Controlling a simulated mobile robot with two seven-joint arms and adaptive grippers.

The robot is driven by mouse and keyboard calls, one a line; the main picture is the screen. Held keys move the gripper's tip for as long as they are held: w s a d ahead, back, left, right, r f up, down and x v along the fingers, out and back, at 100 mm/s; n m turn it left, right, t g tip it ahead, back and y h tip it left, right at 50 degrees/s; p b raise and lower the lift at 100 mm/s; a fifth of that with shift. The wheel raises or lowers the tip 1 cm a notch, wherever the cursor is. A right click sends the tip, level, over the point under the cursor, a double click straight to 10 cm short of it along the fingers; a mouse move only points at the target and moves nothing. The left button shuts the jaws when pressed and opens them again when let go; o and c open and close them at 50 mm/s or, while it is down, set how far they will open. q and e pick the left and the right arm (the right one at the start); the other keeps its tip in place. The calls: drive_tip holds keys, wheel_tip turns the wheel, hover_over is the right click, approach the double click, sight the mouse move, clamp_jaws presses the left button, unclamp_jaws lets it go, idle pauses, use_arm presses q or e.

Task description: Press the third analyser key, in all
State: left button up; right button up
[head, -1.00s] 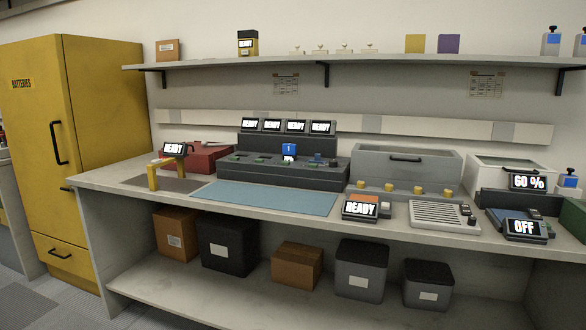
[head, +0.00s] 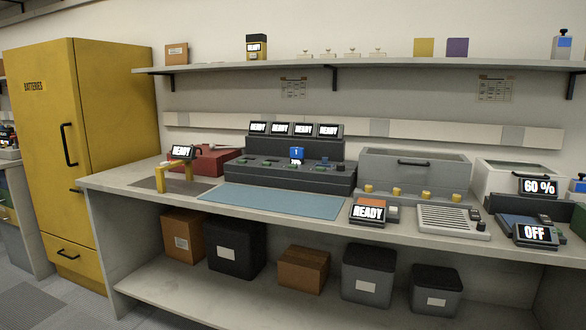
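No device carries a readable analyser label, so I cannot tell for sure which one is the analyser. A small dark unit (head: 374,212) on the bench front shows READY, with an orange face and small light blocks beside it. A wide dark console (head: 300,175) at the bench's back has several READY screens (head: 300,129), a blue marker with a 1 (head: 296,153), and small green keys too small to count. Neither of my grippers is in view.
The bench (head: 130,178) holds a blue mat (head: 270,200), a yellow stand (head: 160,178), a red box (head: 205,160), a grey bin (head: 410,170), a speaker-like unit (head: 450,221) and an OFF unit (head: 535,232). A yellow cabinet (head: 95,150) stands left; boxes sit below.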

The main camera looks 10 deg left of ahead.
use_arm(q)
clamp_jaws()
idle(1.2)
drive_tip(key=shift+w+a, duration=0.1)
